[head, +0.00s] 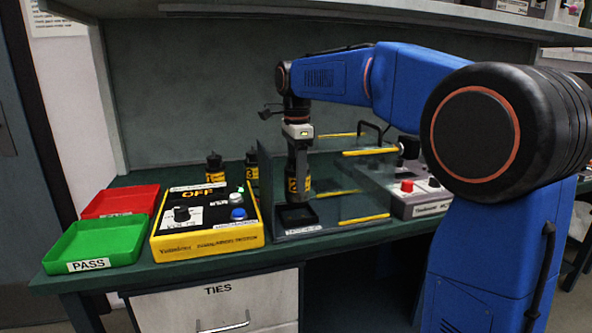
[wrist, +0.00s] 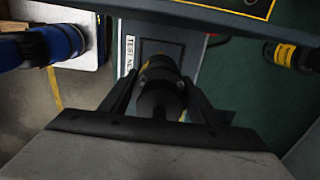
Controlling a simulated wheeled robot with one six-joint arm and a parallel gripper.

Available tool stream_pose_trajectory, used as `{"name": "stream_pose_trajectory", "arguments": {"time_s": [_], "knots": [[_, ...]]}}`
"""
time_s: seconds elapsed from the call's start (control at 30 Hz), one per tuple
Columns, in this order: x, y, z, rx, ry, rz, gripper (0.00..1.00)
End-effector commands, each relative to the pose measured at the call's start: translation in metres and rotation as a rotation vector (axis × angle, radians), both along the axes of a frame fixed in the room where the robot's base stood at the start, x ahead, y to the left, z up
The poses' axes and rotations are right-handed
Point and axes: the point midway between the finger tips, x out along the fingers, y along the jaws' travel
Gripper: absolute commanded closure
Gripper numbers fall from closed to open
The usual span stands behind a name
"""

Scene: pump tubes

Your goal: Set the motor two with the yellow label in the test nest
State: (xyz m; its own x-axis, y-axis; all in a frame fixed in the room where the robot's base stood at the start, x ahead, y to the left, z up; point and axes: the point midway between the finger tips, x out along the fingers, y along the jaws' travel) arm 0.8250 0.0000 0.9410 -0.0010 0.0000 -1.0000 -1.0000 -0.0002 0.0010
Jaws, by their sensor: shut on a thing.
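My gripper (head: 298,158) points down and is shut on a dark motor with a yellow label (head: 299,184). The motor hangs upright over the black socket of the test nest (head: 297,214); I cannot tell whether its lower end touches it. In the wrist view the motor (wrist: 160,72) sits between the two fingers of my gripper (wrist: 158,92), with its far end over the grey nest plate (wrist: 128,25). The plate's label is partly cut off by the gripper. The number on the motor is too small to read surely.
Two other yellow-banded motors (head: 214,166) (head: 251,166) stand behind the yellow tester box (head: 207,228), whose display reads OFF. Clear panels (head: 350,195) with yellow edges stand right of the nest. A green PASS tray (head: 97,243) and a red tray (head: 121,200) are at left.

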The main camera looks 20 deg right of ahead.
Motion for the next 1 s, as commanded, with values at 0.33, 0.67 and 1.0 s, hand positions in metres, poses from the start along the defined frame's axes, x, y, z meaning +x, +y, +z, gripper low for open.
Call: {"name": "stream_pose_trajectory", "arguments": {"time_s": [0.33,0.67,1.0], "knots": [[0.000,0.000,-0.016,0.000,-0.003,0.000,1.00],[0.000,0.000,-0.049,0.000,-0.003,0.000,1.00],[0.000,0.000,-0.051,0.000,-0.003,0.000,1.00]]}}
